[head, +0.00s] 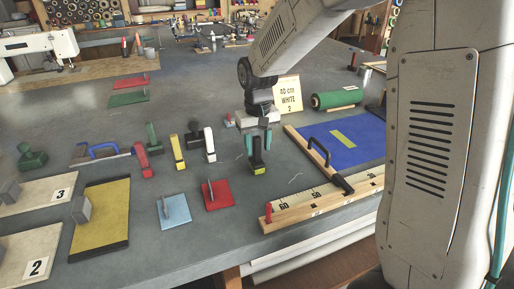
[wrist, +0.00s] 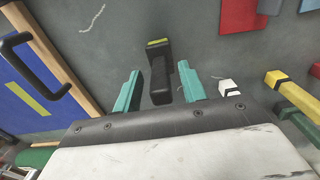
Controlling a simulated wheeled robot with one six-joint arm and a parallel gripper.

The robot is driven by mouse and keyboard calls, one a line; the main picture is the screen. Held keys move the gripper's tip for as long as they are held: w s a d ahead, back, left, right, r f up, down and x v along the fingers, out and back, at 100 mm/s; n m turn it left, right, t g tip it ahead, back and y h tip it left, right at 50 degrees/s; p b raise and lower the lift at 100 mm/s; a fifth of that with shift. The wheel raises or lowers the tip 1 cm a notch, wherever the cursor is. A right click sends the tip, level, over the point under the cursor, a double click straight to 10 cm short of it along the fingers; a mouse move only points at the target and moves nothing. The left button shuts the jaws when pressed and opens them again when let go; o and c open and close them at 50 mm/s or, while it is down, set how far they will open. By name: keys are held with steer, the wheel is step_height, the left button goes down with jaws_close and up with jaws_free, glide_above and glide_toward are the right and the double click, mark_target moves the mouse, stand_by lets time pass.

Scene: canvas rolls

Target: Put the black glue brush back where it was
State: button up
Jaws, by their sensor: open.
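A black brush (head: 258,168) with a lime-yellow band stands on the grey table below my gripper (head: 257,146). My gripper is open, its two teal fingers pointing down. In the wrist view the black brush (wrist: 158,75) shows between the fingers of my gripper (wrist: 158,91), its lime-banded end pointing away. I cannot tell whether a finger touches it. To the left stand a white brush with black (head: 210,146), a yellow one with black (head: 178,152), a red one (head: 142,160) and a green one (head: 153,136).
A red pad (head: 218,194) and a light-blue pad (head: 173,211) with upright handles lie in front. A wooden ruler bar (head: 320,200) and a blue sheet (head: 345,137) with a black-handled bar lie right. A "40 cm WHITE 2" card (head: 288,96) stands behind. Bare table lies between brush and ruler.

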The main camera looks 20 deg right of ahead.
step_height(320, 180, up, 11)
steer(key=shift+f, duration=0.1)
steer(key=s+d+t, duration=0.1)
steer(key=s+d, duration=0.2)
steer(key=s, duration=2.6)
steer(key=shift+s+r, duration=0.4)
